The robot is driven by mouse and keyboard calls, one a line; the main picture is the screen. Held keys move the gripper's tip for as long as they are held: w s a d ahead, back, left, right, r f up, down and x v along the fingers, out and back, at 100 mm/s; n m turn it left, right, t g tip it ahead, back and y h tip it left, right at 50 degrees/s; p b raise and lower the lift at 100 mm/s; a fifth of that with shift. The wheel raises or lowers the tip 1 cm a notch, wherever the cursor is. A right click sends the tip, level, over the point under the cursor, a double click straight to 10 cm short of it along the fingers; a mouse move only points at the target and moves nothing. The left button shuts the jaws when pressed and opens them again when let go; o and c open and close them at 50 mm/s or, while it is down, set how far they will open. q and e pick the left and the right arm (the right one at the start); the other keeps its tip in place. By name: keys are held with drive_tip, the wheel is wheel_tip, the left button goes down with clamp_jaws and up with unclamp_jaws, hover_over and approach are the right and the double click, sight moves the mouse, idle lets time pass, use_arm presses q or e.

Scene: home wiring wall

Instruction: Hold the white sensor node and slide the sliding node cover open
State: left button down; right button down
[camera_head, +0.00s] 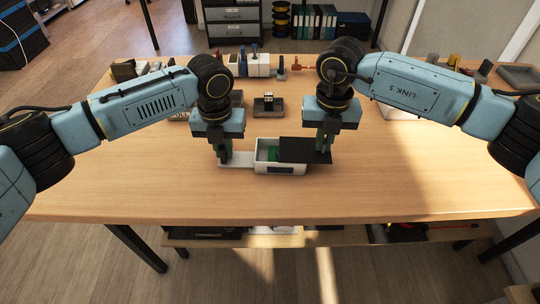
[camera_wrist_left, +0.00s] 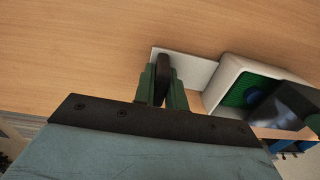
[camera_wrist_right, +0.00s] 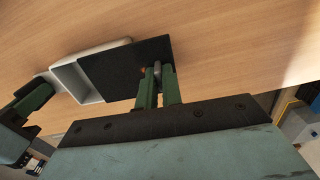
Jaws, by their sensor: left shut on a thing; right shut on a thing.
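The white sensor node (camera_head: 265,167) is a box on the wooden table with a flat white tab (camera_head: 236,161) on its left. My left gripper (camera_head: 225,157) is shut on a dark upright piece on that tab, as the left wrist view (camera_wrist_left: 163,85) shows. The dark sliding node cover (camera_head: 296,148) sits shifted to the right of the box and overhangs its right end. The left part of the box is uncovered, with a green board (camera_wrist_left: 243,90) inside. My right gripper (camera_head: 324,155) is shut on a small knob on the cover (camera_wrist_right: 125,68), near its right end.
A small dark block-like device (camera_head: 268,104) stands behind the node. White and blue items (camera_head: 258,65) and other small parts line the table's back edge. A grey tray (camera_head: 520,76) lies at the back right. The table's front (camera_head: 280,200) is clear.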

drive_tip(key=shift+d, duration=1.5)
drive_tip(key=c, duration=1.5)
unclamp_jaws()
drive_tip(key=shift+a, duration=0.1)
drive_tip(key=shift+r, duration=0.1)
use_arm(q)
drive_tip(key=c, duration=1.4)
unclamp_jaws()
use_arm(e)
wheel_tip(320, 180, up, 12)
drive_tip(key=shift+f, duration=0.1)
use_arm(q)
drive_tip(key=shift+o, duration=0.2)
